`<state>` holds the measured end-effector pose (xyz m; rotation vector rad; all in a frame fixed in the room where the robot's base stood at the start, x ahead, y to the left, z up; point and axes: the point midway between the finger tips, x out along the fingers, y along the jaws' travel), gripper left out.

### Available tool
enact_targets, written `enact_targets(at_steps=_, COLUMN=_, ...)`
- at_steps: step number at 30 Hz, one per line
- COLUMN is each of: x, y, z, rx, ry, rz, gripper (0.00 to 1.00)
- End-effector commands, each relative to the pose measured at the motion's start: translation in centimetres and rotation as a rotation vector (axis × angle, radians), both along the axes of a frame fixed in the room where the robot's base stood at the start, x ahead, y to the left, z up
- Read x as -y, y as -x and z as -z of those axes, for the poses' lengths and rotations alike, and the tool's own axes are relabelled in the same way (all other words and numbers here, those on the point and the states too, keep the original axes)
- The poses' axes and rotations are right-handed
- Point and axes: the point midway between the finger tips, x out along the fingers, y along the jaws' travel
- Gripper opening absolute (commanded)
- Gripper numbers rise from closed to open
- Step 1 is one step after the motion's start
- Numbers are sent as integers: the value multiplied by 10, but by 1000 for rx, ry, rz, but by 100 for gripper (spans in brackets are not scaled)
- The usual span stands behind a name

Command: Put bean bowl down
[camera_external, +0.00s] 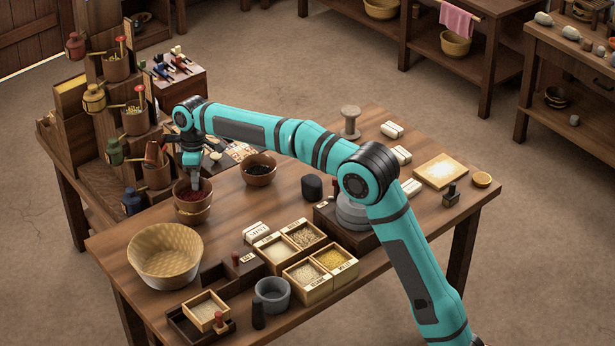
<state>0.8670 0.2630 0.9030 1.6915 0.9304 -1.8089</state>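A brown bowl (193,211) with dark red contents, which look like beans, is at the left part of the wooden table (240,212). It looks upright. I cannot tell whether its base touches the table or is slightly above it. My gripper (194,186) points down at the far rim of this bowl, and its fingertips reach the rim or just inside it. The fingers are small and partly hidden, so I cannot tell whether they are closed on the rim. A second brown bowl (259,176) with black contents stands on the table to the right.
A woven basket (165,268) stands in front of the red-filled bowl. A stepped shelf (108,150) with pots and jars is close at left. Grain boxes (310,284), a grey mortar (285,296) and a wooden spool (350,112) share the table. Bare tabletop lies between the bowls.

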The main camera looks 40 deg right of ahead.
Motion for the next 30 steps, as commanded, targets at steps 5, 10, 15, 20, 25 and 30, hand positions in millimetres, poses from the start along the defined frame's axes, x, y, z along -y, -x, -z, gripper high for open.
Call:
enact_targets(at_steps=5, x=-74, y=29, z=-2, rx=-1, ry=-2, rz=-27, gripper=0)
enact_targets(at_steps=10, x=-123, y=53, z=-2, rx=-1, ry=-3, rz=-42, gripper=0)
enact_targets(at_steps=15, x=-149, y=67, z=-3, rx=-2, ry=-3, rz=-48, gripper=0)
enact_targets(at_steps=20, x=-156, y=71, z=-3, rx=-2, ry=-4, rz=-49, gripper=0)
enact_targets(at_steps=25, x=-156, y=70, z=6, rx=-4, ry=-3, rz=-50, gripper=0)
enact_targets(at_steps=30, x=-155, y=71, z=35, rx=-4, ry=-3, rz=-50, gripper=0)
